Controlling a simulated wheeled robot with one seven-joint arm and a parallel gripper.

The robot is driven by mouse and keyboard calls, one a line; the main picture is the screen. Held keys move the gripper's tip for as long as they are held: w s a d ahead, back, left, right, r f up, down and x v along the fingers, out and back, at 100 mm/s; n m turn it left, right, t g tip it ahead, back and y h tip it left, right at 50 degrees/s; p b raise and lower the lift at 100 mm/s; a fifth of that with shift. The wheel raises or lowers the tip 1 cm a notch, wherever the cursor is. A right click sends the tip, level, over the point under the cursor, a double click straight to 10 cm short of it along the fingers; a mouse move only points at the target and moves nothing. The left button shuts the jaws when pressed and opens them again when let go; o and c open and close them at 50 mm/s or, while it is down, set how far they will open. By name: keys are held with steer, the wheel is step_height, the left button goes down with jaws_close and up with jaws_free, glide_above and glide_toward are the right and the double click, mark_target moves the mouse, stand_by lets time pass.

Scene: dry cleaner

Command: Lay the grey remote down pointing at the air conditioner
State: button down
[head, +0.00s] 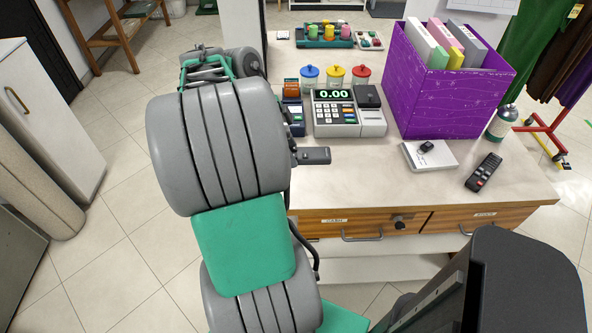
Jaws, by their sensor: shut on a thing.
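A dark grey remote (314,155) sticks out to the right from behind my arm, in front of the cash register, over the counter's left front part. My gripper (294,157) is mostly hidden behind my grey and green arm; only a dark edge shows at the remote's left end, where it is shut on it. Whether the remote touches the counter, I cannot tell. A second, black remote with a red button (484,172) lies on the counter at the right. No air conditioner is in view.
The counter (370,185) has bare room at its front middle. Around it stand the cash register (347,113), a purple box of folders (445,100), a white box with a small dark object (429,155), a spray can (502,122) and jars with coloured lids (334,77).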

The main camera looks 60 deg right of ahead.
steer(key=s+d+m+y, duration=0.2)
steer(key=s+m+y, duration=0.2)
steer(key=s+m, duration=0.65)
glide_above(299, 173)
steer(key=w, duration=0.1)
steer(key=f, duration=0.9)
steer(key=shift+d+f, duration=0.1)
steer(key=shift+d, duration=0.1)
steer(key=f, duration=0.1)
steer(key=f+b, duration=0.1)
steer(key=f, duration=0.1)
steer(key=shift+w+d, duration=0.1)
steer(key=shift+w, duration=0.1)
steer(key=shift+f, duration=0.25)
steer(key=shift+f, duration=0.2)
steer(key=c, duration=0.7)
jaws_free()
